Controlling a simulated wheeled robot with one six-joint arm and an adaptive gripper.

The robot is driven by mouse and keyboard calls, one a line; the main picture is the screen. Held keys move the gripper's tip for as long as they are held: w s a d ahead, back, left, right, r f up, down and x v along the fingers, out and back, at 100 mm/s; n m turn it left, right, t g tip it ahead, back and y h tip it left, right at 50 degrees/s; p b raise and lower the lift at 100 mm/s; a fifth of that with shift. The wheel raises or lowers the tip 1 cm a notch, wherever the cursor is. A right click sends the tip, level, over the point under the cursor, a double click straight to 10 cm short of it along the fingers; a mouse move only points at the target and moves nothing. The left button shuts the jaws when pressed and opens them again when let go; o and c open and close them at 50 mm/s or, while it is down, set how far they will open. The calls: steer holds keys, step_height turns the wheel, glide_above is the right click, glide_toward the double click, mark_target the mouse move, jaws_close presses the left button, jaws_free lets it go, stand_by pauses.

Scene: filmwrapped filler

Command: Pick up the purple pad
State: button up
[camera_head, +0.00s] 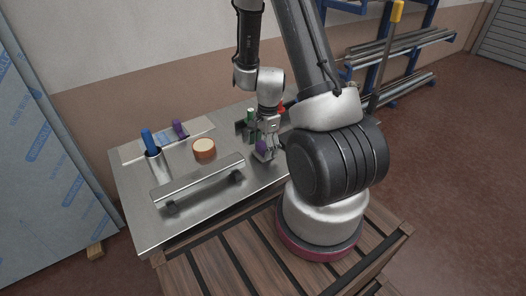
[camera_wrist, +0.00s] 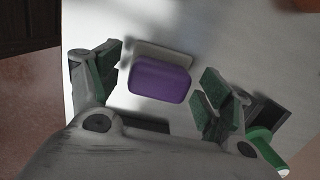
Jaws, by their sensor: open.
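The purple pad (camera_wrist: 160,80) is a rounded block in the middle of the wrist view, next to a pale grey bar on the light table top. My gripper (camera_wrist: 161,84) is open, with one green-padded finger left of the pad and the other to its right. Gaps show on both sides, so the fingers appear apart from it. In the head view the purple pad (camera_head: 261,146) shows at my gripper (camera_head: 266,151), partly hidden by it. I cannot tell the height between fingers and pad.
The metal table (camera_head: 150,222) also holds a blue-topped cylinder (camera_head: 149,143), another purple item (camera_head: 180,129), an orange-brown round piece (camera_head: 204,149) and a long metal bar (camera_head: 197,179). A green-topped item (camera_head: 250,117) stands close behind my gripper. Wrapped sheets lean at the left.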

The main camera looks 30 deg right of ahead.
mark_target(263, 144)
steer(key=c, duration=1.2)
step_height(263, 144, up, 10)
steer(key=shift+r, duration=0.1)
steer(key=o, duration=0.6)
steer(key=shift+d, duration=0.1)
steer(key=c, duration=0.4)
